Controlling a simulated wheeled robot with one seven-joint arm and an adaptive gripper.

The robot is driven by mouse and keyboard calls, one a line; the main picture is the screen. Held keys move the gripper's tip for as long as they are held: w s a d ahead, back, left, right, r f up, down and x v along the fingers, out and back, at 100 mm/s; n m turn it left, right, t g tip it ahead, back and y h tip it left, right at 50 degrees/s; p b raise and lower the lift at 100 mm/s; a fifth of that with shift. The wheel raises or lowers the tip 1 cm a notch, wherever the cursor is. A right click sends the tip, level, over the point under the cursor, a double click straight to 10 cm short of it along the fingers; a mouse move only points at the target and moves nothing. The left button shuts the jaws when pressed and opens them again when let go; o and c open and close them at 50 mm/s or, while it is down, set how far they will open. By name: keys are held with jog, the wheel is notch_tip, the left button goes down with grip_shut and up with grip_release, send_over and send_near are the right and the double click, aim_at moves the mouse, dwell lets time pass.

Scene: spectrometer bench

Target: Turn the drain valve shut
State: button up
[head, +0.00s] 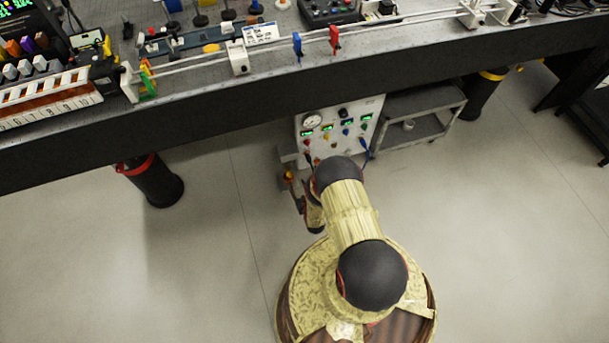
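A white control cabinet (333,132) with a dial gauge, green displays and coloured knobs stands under the bench. A small orange-yellow part (289,175) shows low at the cabinet's left side. It may be the drain valve, but it is too small to tell its handle position. My gripper (294,186) is at the end of my bent arm, close by this part. I cannot tell whether they touch. My own wrist and forearm hide much of the gripper and the cabinet's lower front. The finger opening is not clear.
The dark bench edge (200,122) runs above the cabinet, with optical gear on top. A grey shelf cart (425,112) stands right of the cabinet. Black bench legs stand at left (152,182) and right (482,95). The floor (500,240) in front is clear.

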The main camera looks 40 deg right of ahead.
aim_at(289, 175)
jog(key=w+f+m+b, duration=0.2)
jog(key=w+f+b, duration=0.1)
jog(key=w, duration=0.4)
jog(key=shift+w+d+f+y, duration=0.15)
jog(key=shift+d+f+y, duration=0.1)
jog(key=shift+y, duration=0.15)
jog(key=c, duration=0.3)
grip_shut()
